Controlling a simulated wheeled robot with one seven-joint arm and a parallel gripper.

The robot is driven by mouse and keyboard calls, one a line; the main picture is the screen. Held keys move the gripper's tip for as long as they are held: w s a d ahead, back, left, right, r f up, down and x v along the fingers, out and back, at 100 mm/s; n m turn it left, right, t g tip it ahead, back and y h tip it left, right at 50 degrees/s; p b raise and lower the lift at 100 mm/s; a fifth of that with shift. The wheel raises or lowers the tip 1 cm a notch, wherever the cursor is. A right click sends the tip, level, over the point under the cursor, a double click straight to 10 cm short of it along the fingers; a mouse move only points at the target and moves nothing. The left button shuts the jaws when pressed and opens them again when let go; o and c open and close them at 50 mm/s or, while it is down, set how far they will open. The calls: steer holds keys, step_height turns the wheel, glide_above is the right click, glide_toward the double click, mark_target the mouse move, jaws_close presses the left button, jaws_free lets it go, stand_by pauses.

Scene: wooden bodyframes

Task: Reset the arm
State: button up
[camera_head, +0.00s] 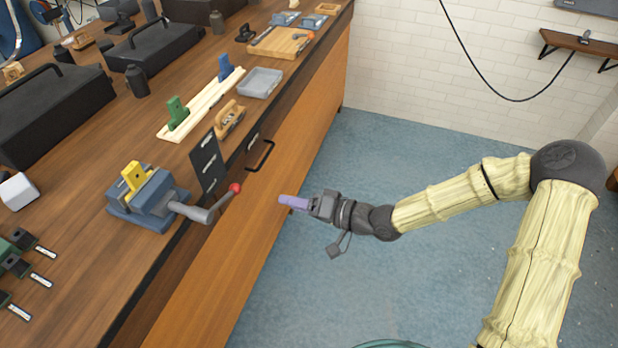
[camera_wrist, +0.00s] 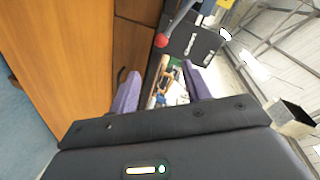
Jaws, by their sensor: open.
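My gripper (camera_head: 283,203) hangs in free space in front of the wooden workbench (camera_head: 172,241), over the blue floor. My arm stretches in from the right of the head view, bent at the elbow. In the wrist view the two purple fingers of my gripper (camera_wrist: 160,95) stand apart, with nothing held between them. The fingers point toward the bench front, right of the blue vise (camera_head: 150,205) and its red-knobbed handle (camera_head: 213,204).
The bench top holds a yellow block (camera_head: 134,175) in the vise, a grey tray (camera_head: 261,83), a wooden plane (camera_head: 229,118), a clamp bar (camera_head: 203,104) and black toolboxes (camera_head: 48,114). A black door handle (camera_head: 261,157) juts from the bench front. The blue floor (camera_head: 375,150) beside it is clear.

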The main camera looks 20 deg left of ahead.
steer(key=w+d+f+t+h+p, duration=0.1)
steer(key=w+d+t+h+p, duration=0.15)
steer(key=d+h, duration=0.45)
steer(key=w+d+t+h+p, duration=0.1)
steer(key=w+d+h+p, duration=0.2)
steer(key=d, duration=0.9)
steer(key=s+d+r+m+h+p, duration=0.2)
steer(key=s+d+r+m+h, duration=0.1)
steer(key=d+r, duration=0.4)
steer(key=s+d+r+m+h+p, duration=0.2)
steer(key=s+d+r, duration=0.4)
steer(key=d, duration=0.5)
step_height(320, 180, up, 2)
steer(key=shift+s+r+m+g+h+p, duration=0.1)
steer(key=shift+s+m+g+h+p, duration=0.05)
steer(key=shift+m+g+h+p, duration=0.3)
